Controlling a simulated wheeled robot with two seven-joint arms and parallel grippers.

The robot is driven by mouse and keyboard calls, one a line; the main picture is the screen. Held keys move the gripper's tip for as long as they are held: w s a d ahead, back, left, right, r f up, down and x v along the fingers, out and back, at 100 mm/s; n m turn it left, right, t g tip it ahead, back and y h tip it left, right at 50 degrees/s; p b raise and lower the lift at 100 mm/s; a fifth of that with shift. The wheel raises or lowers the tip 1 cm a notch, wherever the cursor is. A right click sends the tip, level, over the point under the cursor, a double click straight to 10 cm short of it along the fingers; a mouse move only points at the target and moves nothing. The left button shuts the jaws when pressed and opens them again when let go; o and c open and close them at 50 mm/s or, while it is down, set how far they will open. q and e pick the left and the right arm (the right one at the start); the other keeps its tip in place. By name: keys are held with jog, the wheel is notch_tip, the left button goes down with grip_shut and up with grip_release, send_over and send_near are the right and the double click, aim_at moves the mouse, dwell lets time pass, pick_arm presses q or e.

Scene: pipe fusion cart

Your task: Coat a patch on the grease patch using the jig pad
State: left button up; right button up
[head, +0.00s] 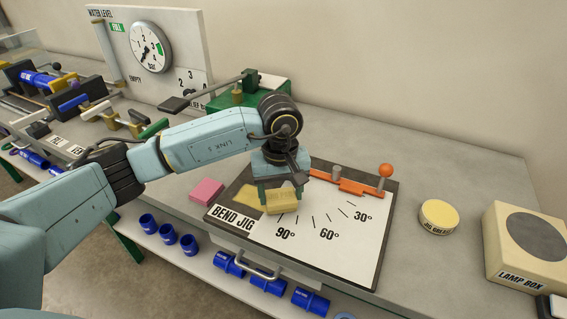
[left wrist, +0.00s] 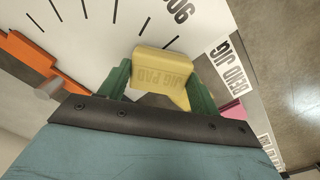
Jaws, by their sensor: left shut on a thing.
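My left gripper (head: 281,193) is shut on the yellow jig pad (head: 282,203), a small block. The pad is over the white face of the bend jig board, near its left end and the 90° mark; I cannot tell whether it touches the board. In the left wrist view the lettered jig pad (left wrist: 163,68) sits between the green fingers (left wrist: 160,86). A flat yellowish patch (head: 246,198), likely the grease patch, lies on the board just left of the pad, partly hidden by the gripper. My right gripper is not in view.
An orange arm with a ball knob (head: 386,170) crosses the board's back edge. A pink block (head: 206,191) lies left of the board. A round jig grease tin (head: 439,216) and the lamp box (head: 527,245) stand right. A gauge panel (head: 150,50) stands behind.

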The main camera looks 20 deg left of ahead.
pick_arm(q)
notch_tip(320, 180, up, 3)
jog(key=shift+p, duration=0.4)
jog(key=shift+r+p, duration=0.4)
jog(key=shift+r, duration=0.35)
jog(key=shift+a+r, duration=0.1)
jog(key=shift+r, duration=0.25)
notch_tip(320, 180, up, 2)
jog(key=shift+r+p, duration=0.1)
jog(key=shift+p, duration=0.6)
jog(key=shift+r, duration=0.15)
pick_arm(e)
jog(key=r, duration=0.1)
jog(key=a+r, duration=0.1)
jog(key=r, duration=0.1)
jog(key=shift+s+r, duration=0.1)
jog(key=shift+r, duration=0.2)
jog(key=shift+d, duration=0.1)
